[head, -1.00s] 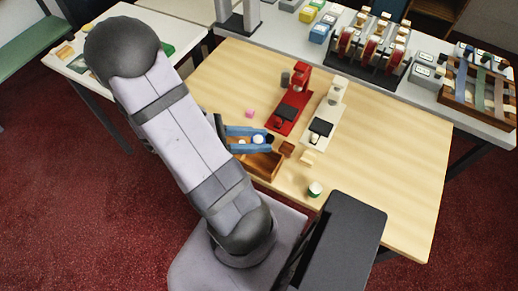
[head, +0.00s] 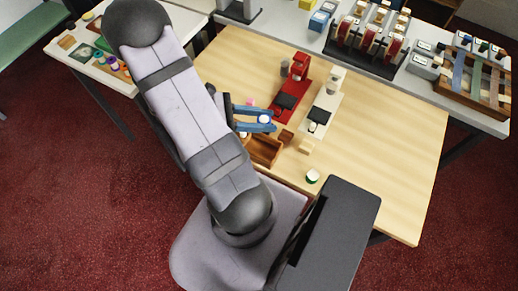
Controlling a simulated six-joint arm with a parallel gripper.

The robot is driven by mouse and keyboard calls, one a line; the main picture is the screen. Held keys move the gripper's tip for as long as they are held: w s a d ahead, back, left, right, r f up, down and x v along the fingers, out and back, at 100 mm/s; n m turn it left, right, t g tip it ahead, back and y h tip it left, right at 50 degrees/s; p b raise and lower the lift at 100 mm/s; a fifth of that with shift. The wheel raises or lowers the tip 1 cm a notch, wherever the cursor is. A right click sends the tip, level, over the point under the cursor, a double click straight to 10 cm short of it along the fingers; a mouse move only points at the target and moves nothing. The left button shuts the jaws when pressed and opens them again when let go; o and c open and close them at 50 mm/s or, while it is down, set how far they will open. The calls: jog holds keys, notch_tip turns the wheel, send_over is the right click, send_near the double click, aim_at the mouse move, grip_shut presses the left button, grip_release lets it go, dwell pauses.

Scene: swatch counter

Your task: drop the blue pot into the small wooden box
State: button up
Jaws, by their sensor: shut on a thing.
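My gripper (head: 270,119) has two blue fingers pointing right. It is shut on a small round pot (head: 264,119) with a pale top and blue around it, which I take for the blue pot; the fingers hide much of its sides. The small wooden box (head: 265,150), brown and open at the top, is on the wooden table, just below the fingers in the picture. The pot appears apart from the box, beyond or above its far edge; its exact height is hard to tell.
A red machine (head: 291,92) and a white machine (head: 323,108) stand right of the gripper. A brown block (head: 286,136), a beige block (head: 305,146) and a green-and-white pot (head: 312,176) lie near the box. A pink block (head: 250,102) is partly hidden. The table's right side is clear.

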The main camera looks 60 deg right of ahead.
notch_tip(320, 180, down, 4)
jog(key=b, duration=0.4)
jog(key=shift+f, duration=0.25)
jog(key=o, duration=1.1)
jog(key=shift+o, duration=0.2)
jog(key=shift+b+v, duration=0.65)
jog(key=shift+v, duration=3.05)
